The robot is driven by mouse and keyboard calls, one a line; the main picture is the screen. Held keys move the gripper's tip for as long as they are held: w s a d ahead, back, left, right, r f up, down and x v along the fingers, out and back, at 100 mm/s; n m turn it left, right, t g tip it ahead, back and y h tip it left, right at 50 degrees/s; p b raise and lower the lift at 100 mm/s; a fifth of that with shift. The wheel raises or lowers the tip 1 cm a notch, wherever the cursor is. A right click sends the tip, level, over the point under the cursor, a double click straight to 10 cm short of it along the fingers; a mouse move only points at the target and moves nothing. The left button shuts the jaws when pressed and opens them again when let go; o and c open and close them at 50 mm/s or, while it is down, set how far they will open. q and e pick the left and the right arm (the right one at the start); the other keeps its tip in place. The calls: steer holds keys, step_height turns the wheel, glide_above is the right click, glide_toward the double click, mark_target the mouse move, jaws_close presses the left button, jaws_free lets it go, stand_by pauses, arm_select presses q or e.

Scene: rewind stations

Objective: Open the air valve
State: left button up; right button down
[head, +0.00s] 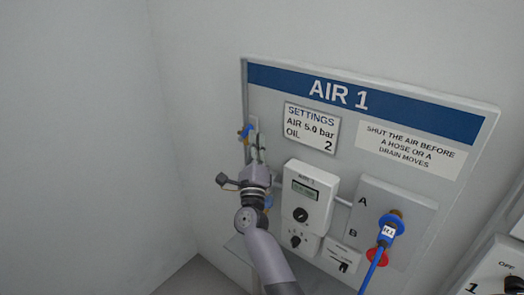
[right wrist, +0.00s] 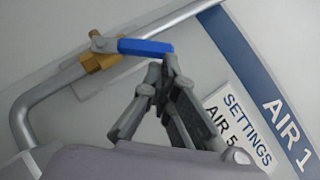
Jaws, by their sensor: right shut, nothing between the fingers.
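The air valve has a blue lever (right wrist: 145,47) on a brass body (right wrist: 101,63), fitted on a grey pipe (right wrist: 50,92) in the right wrist view. In the head view the blue lever (head: 246,131) shows small at the panel's left edge. The lever points away from the brass body at an angle to the pipe. My right gripper (head: 256,152) is shut and empty, just below the lever. In the right wrist view its fingertips (right wrist: 168,64) are at the lever's free end; I cannot tell whether they touch it. My left gripper is not in view.
The AIR 1 panel (head: 463,119) carries a settings plate (head: 311,128), a grey-white unit with display and knob (head: 309,197), and a blue hose connector (head: 389,229) at port A/B. Another unit (head: 495,272) stands at lower right. Bare wall lies to the left.

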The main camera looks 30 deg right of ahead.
mark_target(249, 129)
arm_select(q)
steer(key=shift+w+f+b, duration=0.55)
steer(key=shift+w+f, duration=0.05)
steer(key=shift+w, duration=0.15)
arm_select(e)
steer(key=shift+w+a+r, duration=0.25)
steer(key=shift+w+r, duration=0.8)
steer(key=shift+r, duration=0.2)
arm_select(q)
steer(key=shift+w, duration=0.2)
arm_select(e)
steer(key=shift+w, duration=0.1)
stand_by(0.4)
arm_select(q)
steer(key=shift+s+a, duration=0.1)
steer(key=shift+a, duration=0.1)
arm_select(e)
steer(key=shift+a, duration=0.1)
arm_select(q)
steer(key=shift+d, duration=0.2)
arm_select(e)
steer(key=v, duration=1.2)
